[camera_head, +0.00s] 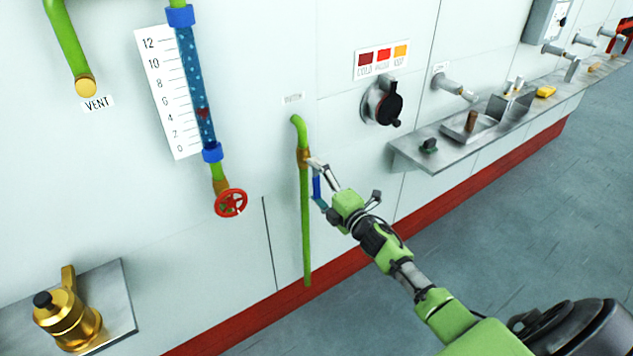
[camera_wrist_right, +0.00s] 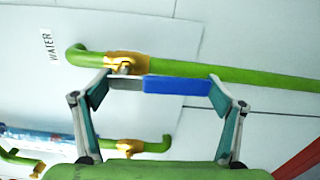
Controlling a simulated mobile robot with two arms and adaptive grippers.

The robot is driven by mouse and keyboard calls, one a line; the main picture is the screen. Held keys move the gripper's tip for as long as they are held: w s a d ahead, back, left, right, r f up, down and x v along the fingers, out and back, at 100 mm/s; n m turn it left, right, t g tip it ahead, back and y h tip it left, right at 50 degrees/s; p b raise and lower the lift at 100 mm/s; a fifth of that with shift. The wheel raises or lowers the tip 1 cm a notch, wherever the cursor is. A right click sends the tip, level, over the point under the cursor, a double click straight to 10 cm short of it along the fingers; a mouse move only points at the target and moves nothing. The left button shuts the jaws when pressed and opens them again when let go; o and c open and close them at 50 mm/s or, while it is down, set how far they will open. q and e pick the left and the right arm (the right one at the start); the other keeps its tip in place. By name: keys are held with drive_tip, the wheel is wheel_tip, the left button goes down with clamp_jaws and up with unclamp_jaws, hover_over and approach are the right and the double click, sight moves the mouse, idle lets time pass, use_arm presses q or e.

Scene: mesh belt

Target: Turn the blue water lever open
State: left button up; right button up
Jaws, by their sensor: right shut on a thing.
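The blue water lever (camera_head: 316,187) hangs along the green water pipe (camera_head: 305,232), below a brass valve body (camera_head: 303,158). In the right wrist view the lever (camera_wrist_right: 178,86) runs parallel to the pipe, with a bare metal part near the brass valve (camera_wrist_right: 126,65). My right gripper (camera_head: 318,182) is shut on the lever lengthwise; one finger is at the valve end and the other at the blue tip. It also shows in the right wrist view (camera_wrist_right: 160,92). My left gripper is not in view.
Left of the pipe are a scaled tube (camera_head: 194,85) and a red handwheel (camera_head: 230,203). A black rotary knob (camera_head: 388,103) is on the wall to the right, above a metal shelf (camera_head: 405,150). A brass vessel (camera_head: 70,320) stands at lower left. The floor is clear.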

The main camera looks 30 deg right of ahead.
drive_tip(key=o, duration=1.5)
drive_tip(key=shift+c, duration=0.2)
drive_tip(key=s+d, duration=0.1)
drive_tip(key=s, duration=1.1)
